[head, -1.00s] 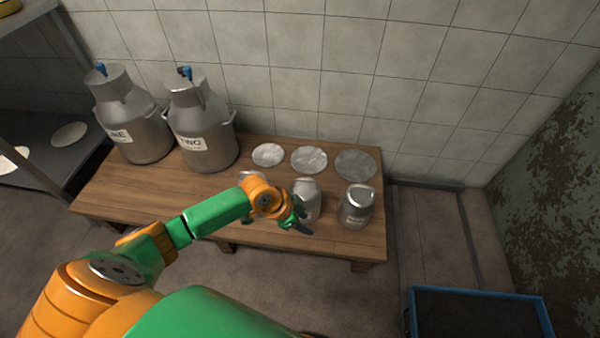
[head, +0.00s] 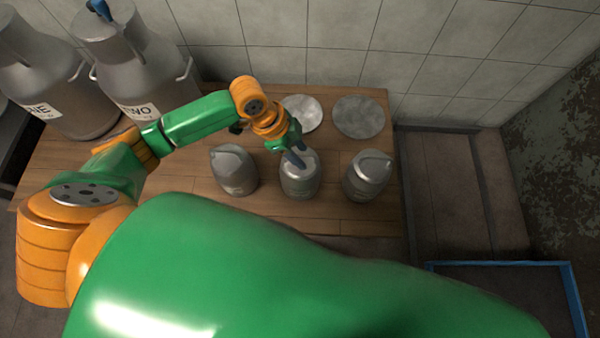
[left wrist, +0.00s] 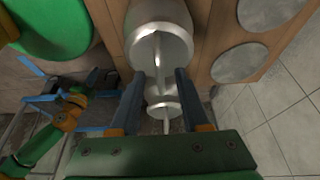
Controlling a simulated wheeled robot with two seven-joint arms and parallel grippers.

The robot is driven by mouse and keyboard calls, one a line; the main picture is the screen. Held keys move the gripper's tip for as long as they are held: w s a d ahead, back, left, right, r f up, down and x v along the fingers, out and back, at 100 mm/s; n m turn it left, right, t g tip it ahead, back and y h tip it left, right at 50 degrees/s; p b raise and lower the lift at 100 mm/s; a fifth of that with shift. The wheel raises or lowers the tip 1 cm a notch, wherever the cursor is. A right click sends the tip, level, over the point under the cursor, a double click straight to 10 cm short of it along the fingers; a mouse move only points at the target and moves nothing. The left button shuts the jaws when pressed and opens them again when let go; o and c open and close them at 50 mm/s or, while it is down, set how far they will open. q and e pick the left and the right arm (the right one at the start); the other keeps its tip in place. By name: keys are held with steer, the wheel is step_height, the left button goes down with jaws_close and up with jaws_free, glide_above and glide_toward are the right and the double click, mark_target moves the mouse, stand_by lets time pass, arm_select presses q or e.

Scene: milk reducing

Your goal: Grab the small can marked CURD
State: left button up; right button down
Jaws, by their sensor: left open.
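Three small metal cans with top handles stand in a row on the wooden table: a left can (head: 234,172), a middle can (head: 300,178) and a right can (head: 368,176). Their small labels are too blurred to read, so I cannot tell which is CURD. My left gripper (head: 297,158) is open over the top of the middle can, partly covering it. In the left wrist view, the open fingers (left wrist: 160,76) point toward a near can (left wrist: 158,14) and its handle. I cannot tell contact.
Two large milk cans, ONE (head: 40,85) and TWO (head: 135,70), stand at the table's left. Flat metal discs (head: 358,116) lie behind the small cans. A blue-edged container (head: 500,264) is at lower right. Orange and green parts of mine show in the left wrist view.

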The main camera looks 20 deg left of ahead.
arm_select(q)
steer(key=shift+d+f, duration=0.15)
steer(key=shift+f, duration=0.35)
steer(key=shift+r, duration=0.1)
jaws_close()
steer(key=shift+w+r, duration=0.1)
steer(key=shift+w, duration=0.05)
stand_by(0.8)
